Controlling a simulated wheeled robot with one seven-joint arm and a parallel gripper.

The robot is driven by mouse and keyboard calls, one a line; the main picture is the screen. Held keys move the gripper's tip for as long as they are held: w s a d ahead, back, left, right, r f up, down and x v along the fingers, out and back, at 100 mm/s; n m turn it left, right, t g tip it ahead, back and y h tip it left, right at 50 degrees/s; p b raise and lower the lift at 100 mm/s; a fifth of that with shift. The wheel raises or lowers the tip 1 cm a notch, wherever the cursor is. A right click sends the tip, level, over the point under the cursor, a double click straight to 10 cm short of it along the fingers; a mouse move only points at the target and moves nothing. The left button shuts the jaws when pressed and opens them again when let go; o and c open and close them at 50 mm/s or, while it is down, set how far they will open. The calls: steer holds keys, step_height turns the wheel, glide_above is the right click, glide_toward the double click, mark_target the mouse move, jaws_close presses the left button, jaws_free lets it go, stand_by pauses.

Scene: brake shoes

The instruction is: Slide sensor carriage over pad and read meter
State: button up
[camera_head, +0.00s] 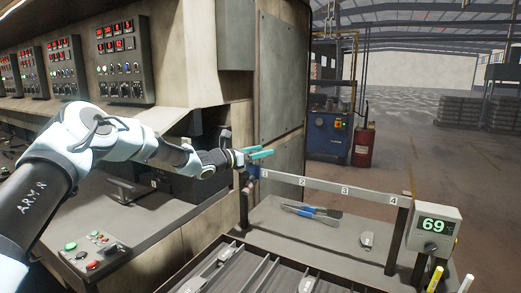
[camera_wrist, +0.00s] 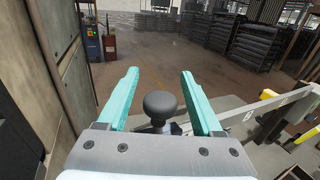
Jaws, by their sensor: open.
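A pale rail (camera_head: 345,192) with printed numbers, 2 to 4 readable, runs across the bench on posts. The blue sensor carriage (camera_head: 253,171) is at the rail's left end, partly hidden by my gripper. Its black round knob (camera_wrist: 160,104) shows in the wrist view between my fingers, with a gap on each side. My gripper (camera_head: 262,153) has teal fingers and is open at the carriage. The meter (camera_head: 433,230) at the rail's right end reads 69 in green. A small grey pad (camera_head: 367,240) lies on the bench below the rail, between marks 3 and 4.
A slotted tray (camera_head: 262,276) with several metal pieces is in front. Yellow and white markers (camera_head: 434,279) stand at the lower right. A control cabinet (camera_head: 180,60) stands at left.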

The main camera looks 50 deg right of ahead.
jaws_close()
stand_by(0.5)
stand_by(0.9)
